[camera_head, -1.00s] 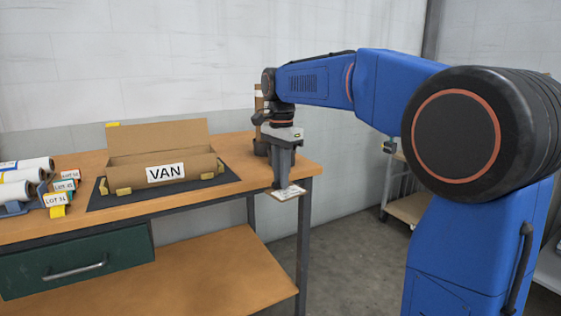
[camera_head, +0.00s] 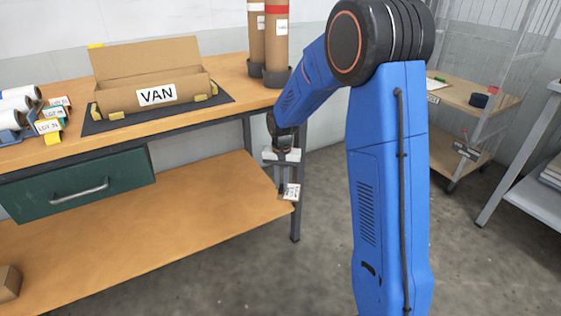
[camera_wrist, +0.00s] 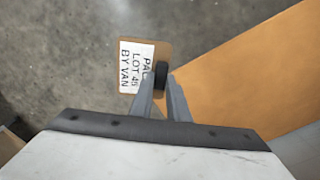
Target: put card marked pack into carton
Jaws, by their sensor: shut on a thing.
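My gripper (camera_head: 287,187) is shut on a small card (camera_head: 292,193) by its edge, at the right end of the lower shelf. In the wrist view the card (camera_wrist: 132,68) is brown with a white label. The label reads "LOT 45 BY VAN" below a top line starting "PA", partly hidden by a fingertip. The card is above the floor, beside the shelf edge. An open brown carton (camera_head: 123,99) with a white "VAN" label stands on the bench top on a dark mat, left of my gripper and higher. Its back flap is up; its inside is mostly hidden.
The wooden bench (camera_head: 57,153) has a green drawer (camera_head: 85,189) and a lower shelf (camera_head: 140,230). Brown tubes (camera_head: 277,45) stand at its back right. White rolls and LOT-marked tags (camera_head: 50,126) lie at the left. A wire-sided cart (camera_head: 465,95) stands at the right.

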